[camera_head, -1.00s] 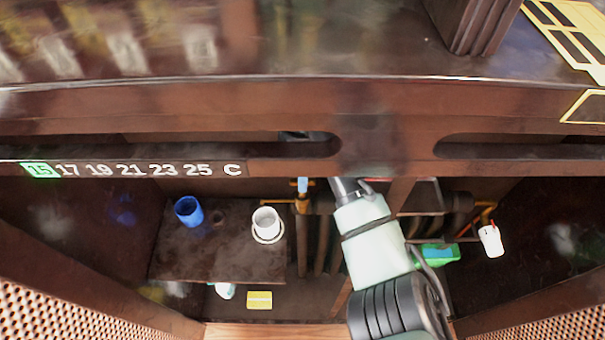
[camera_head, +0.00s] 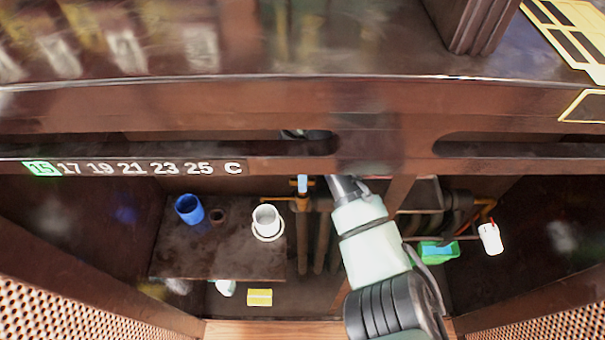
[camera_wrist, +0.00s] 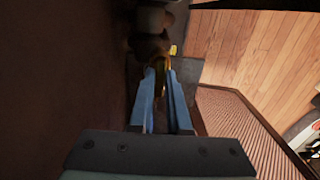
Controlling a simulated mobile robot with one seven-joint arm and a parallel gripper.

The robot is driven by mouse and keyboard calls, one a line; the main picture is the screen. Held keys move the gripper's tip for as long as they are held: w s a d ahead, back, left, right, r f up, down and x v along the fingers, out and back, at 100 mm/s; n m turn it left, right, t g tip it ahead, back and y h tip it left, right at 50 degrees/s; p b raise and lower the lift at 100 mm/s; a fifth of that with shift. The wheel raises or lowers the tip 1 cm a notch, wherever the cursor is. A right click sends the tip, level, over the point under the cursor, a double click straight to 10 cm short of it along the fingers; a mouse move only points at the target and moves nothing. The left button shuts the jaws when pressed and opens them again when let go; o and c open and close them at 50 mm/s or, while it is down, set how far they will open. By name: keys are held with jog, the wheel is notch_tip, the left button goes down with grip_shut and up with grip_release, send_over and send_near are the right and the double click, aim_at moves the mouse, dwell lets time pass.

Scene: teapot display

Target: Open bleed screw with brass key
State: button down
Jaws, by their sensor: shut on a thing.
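In the wrist view my gripper (camera_wrist: 161,75) has its two blue fingers closed on a small brass key (camera_wrist: 160,64). The key's far end points at a dark round fitting (camera_wrist: 150,42) just beyond the fingertips. Whether the key touches or sits on the fitting cannot be told. The bleed screw cannot be made out for certain in the shadow. In the head view my gripper and the key are hidden behind the cabinet's upper front; only my pale arm shows, reaching up under it.
A blue cup (camera_head: 189,209) and a white cup (camera_head: 266,220) stand on a dark shelf (camera_head: 200,262) to the left. A yellow block (camera_head: 260,297) lies below. Brass-coloured pipework (camera_head: 303,230) runs close left of my arm. A green tray (camera_head: 438,252) and white bottle-like item (camera_head: 490,238) are to the right.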

jog(key=shift+f, duration=0.3)
dwell(0.5)
dwell(0.3)
jog(key=n+p, duration=0.1)
jog(key=n, duration=0.1)
jog(key=shift+n, duration=1.5)
jog(key=n, duration=0.3)
jog(key=shift+n, duration=1)
